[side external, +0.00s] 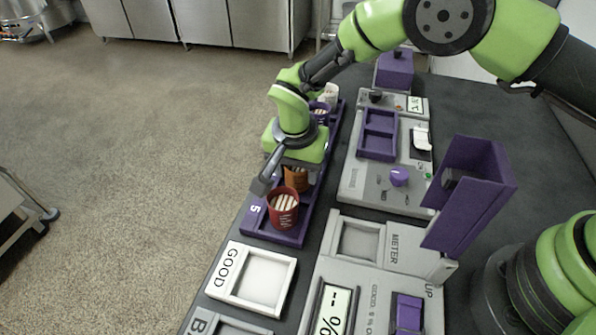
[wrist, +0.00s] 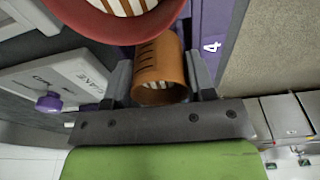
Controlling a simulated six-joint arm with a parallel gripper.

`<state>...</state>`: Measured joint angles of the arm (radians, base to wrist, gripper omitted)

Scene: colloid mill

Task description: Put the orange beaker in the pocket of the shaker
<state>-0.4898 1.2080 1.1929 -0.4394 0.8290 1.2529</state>
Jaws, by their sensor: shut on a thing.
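The orange beaker (wrist: 158,70) is between the two fingers of my gripper (wrist: 162,82) in the wrist view, and they are shut on it. Pale sticks show inside it. In the side view the orange beaker (side external: 297,178) is partly hidden by my gripper (side external: 284,176) and the red beaker. It is over or in the long purple rack (side external: 318,205), and I cannot tell whether it is lifted. A grey machine with a purple two-pocket holder (side external: 378,135) stands right of the rack and looks like the shaker; its pockets look empty.
A red beaker (side external: 283,208) with pale sticks stands close in front of the orange one. A white beaker (side external: 329,95) stands at the rack's far end. The GOOD tray (side external: 252,276), METER unit (side external: 360,240) and tall purple bracket (side external: 470,190) occupy the near and right side.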

